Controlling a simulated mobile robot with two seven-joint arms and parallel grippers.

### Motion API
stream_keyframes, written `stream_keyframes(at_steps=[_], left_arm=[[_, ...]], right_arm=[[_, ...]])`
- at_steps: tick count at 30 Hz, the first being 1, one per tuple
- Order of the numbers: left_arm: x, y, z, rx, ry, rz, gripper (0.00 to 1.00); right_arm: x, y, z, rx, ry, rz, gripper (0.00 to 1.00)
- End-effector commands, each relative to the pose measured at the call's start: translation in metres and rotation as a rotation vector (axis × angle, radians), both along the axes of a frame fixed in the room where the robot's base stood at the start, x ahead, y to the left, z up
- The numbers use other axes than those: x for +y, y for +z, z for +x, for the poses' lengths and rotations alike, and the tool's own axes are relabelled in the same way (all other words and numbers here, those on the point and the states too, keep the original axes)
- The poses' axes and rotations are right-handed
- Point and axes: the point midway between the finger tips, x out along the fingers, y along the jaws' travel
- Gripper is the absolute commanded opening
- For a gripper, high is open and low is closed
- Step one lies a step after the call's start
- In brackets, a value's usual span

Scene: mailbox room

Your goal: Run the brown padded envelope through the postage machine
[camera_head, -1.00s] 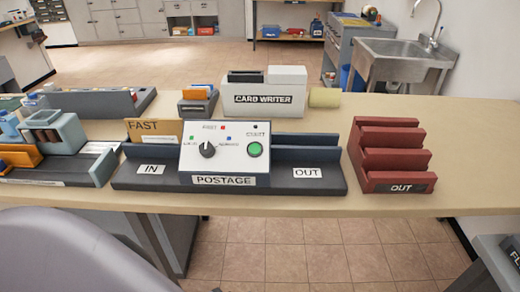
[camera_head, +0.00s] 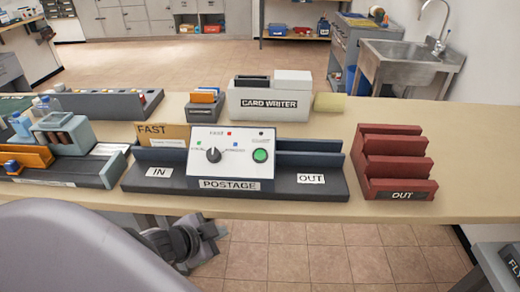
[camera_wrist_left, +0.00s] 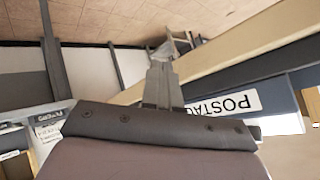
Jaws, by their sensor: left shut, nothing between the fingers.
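The brown padded envelope (camera_head: 153,131), marked FAST, stands upright at the IN end of the postage machine (camera_head: 228,180), partly behind the machine's white panel. The panel carries a dark knob (camera_head: 213,155) and a green button (camera_head: 260,155). The OUT end of the machine, at right, has an empty channel. My left gripper (camera_head: 212,230) is low in front of the table edge, below the machine, apart from it and from the envelope. Its fingers also show in the left wrist view (camera_wrist_left: 162,70), together and empty, with the POSTAGE label to their right. My right gripper is out of sight.
A red OUT rack (camera_head: 392,165) stands right of the machine and a card writer (camera_head: 268,99) behind it. A grey device with orange parts (camera_head: 62,140) stands at left. The table's front edge (camera_head: 290,208) lies between my left gripper and the machine. The table's right end is clear.

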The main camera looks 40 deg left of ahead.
Motion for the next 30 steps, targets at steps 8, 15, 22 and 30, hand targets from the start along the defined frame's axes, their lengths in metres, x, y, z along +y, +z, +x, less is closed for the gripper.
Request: stream_keyframes(at_steps=[8,15,22,30], left_arm=[[0.029,0.072,0.043,-0.143,-0.213,0.226,0.00],[0.029,0.125,0.072,-0.239,-0.412,0.372,0.00],[0.009,0.177,0.093,-0.306,-0.665,0.522,0.00],[-0.021,0.214,0.101,-0.318,-0.913,0.652,0.00]], right_arm=[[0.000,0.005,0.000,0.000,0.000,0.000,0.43],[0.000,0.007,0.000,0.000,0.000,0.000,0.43],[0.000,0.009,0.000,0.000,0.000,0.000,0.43],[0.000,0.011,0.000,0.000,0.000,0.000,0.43]])
